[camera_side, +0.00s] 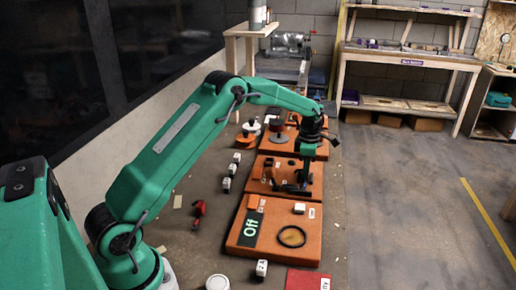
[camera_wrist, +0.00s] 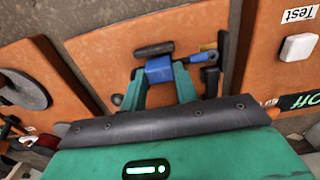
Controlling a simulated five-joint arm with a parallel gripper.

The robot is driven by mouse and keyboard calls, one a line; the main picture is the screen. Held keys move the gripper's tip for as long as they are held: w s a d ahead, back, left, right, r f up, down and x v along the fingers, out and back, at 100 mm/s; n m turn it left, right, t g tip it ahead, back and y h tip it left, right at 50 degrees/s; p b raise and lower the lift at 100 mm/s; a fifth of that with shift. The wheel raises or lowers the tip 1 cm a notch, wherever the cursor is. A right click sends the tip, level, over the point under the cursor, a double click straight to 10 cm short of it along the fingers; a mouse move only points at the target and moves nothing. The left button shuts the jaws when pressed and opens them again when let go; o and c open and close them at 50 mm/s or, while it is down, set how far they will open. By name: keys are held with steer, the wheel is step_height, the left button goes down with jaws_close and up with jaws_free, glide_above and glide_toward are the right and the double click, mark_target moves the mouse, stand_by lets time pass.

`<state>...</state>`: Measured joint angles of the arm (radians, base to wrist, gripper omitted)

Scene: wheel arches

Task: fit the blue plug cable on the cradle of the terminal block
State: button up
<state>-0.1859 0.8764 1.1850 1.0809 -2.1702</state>
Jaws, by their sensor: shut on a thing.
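My gripper (camera_wrist: 160,82) has its two green fingers shut on a blue plug (camera_wrist: 159,70), seen in the wrist view. A short black cylinder (camera_wrist: 153,48) lies just beyond the plug; I cannot tell whether it is joined to it. I cannot tell which of these is the cradle. In the side view my gripper (camera_side: 304,178) is low over the middle orange board (camera_side: 262,187), where the plug is too small to make out.
Another board behind holds a dark disc (camera_side: 277,125). Small white blocks (camera_side: 229,176) and red pieces (camera_side: 198,210) lie left of the boards.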

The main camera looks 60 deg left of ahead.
steer(key=shift+f, duration=0.15)
steer(key=o, duration=1)
steer(key=shift+r, duration=3.9)
steer(key=shift+r, duration=0.1)
